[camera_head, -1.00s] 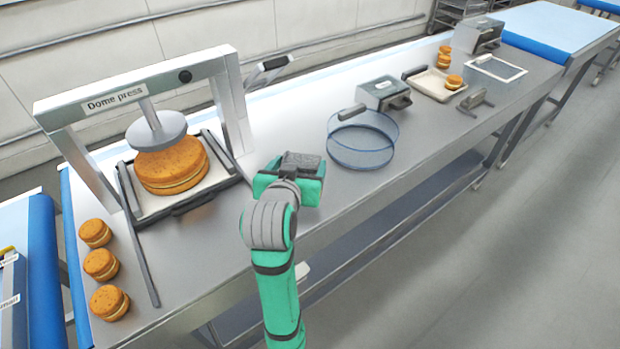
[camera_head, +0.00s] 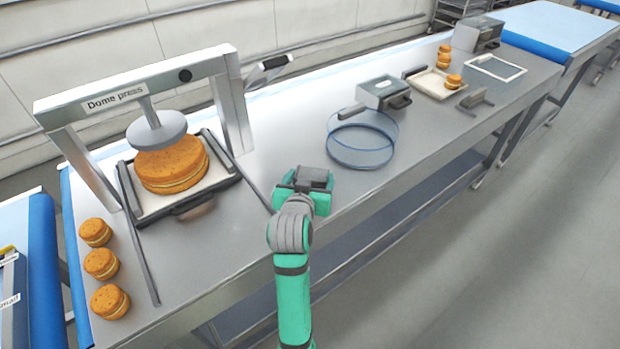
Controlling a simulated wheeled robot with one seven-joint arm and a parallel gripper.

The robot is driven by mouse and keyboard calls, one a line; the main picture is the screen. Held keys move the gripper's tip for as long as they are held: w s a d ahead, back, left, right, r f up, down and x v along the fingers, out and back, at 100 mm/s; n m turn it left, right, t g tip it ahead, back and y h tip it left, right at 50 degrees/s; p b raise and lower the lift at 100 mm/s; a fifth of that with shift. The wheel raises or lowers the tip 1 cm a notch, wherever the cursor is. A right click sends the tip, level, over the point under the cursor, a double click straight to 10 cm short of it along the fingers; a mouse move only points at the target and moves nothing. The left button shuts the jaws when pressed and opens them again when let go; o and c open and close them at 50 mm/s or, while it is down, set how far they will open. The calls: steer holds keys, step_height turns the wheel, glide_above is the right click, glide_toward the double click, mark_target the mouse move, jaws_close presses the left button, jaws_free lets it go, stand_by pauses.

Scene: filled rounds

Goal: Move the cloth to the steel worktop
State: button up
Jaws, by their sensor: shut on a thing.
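The steel worktop (camera_head: 285,125) is a long grey table running from front left to far right. My gripper (camera_head: 306,180) shows from behind and above as a green and grey hand. It is over the front part of the worktop, left of and nearer than the blue-rimmed ring. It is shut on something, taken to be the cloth. Its fingertips and what they hold are hidden by my own wrist. No cloth can be made out anywhere in view. How high my gripper is above the steel is hard to tell.
The dome press (camera_head: 155,95) stands at left over a large filled round (camera_head: 172,165). Three small rounds (camera_head: 101,264) line the left end. A clear blue-rimmed ring (camera_head: 362,140) and a grey device (camera_head: 383,92) stand right of my gripper. Bare steel lies between press and ring.

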steer(key=shift+f, duration=0.15)
steer(key=o, duration=1)
steer(key=shift+o, duration=0.2)
steer(key=shift+r, duration=0.2)
steer(key=v, duration=1.2)
